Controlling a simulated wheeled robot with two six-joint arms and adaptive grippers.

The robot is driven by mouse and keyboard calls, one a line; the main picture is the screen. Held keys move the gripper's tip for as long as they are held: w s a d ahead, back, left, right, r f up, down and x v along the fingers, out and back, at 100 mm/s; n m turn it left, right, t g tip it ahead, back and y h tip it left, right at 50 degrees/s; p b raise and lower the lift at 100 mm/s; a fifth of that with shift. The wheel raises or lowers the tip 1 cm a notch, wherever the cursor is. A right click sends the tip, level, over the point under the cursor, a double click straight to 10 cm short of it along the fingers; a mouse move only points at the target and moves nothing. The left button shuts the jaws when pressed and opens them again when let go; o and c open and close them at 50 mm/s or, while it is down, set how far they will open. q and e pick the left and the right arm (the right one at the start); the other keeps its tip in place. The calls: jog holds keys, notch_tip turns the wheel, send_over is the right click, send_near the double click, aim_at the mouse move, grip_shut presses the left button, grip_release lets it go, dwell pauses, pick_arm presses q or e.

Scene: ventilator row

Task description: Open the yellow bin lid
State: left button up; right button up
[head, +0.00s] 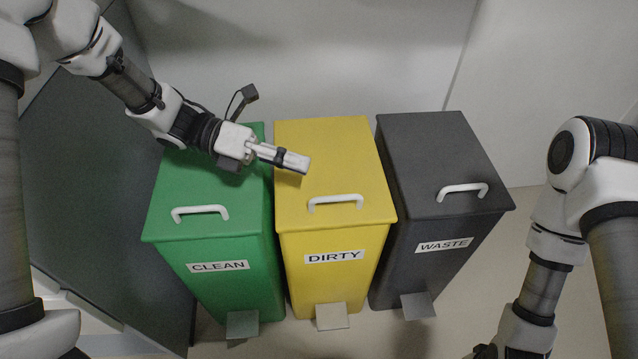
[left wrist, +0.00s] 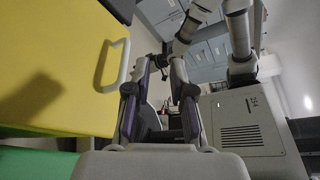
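The yellow bin, labelled DIRTY (head: 335,275), stands in the middle of the row with its lid (head: 345,150) shut. A white handle (head: 336,202) sits near the lid's front edge. My left gripper (head: 303,163) is above the lid, behind and left of the handle, touching neither as far as I can tell. In the left wrist view its fingers (left wrist: 162,66) are apart with nothing between them. The yellow lid (left wrist: 50,65) and handle (left wrist: 112,66) lie to their left there. My right gripper (head: 487,351) is mostly cut off at the bottom edge.
A green CLEAN bin (head: 217,267) stands close on the left and a dark grey WASTE bin (head: 445,246) close on the right, both lids shut. Each bin has a foot pedal, the yellow one's (head: 332,316) in front. A wall stands behind.

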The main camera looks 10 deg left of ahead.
pick_arm(q)
jog(key=b, duration=0.6)
send_near(336, 197)
jog(key=shift+w+d+f, duration=0.1)
jog(key=shift+d+f, duration=0.65)
jog(key=shift+d, duration=0.3)
jog(key=b+x, duration=0.2)
jog(key=x, duration=0.5)
jog(key=shift+d, duration=0.4)
jog(key=shift+r, duration=0.1)
grip_shut()
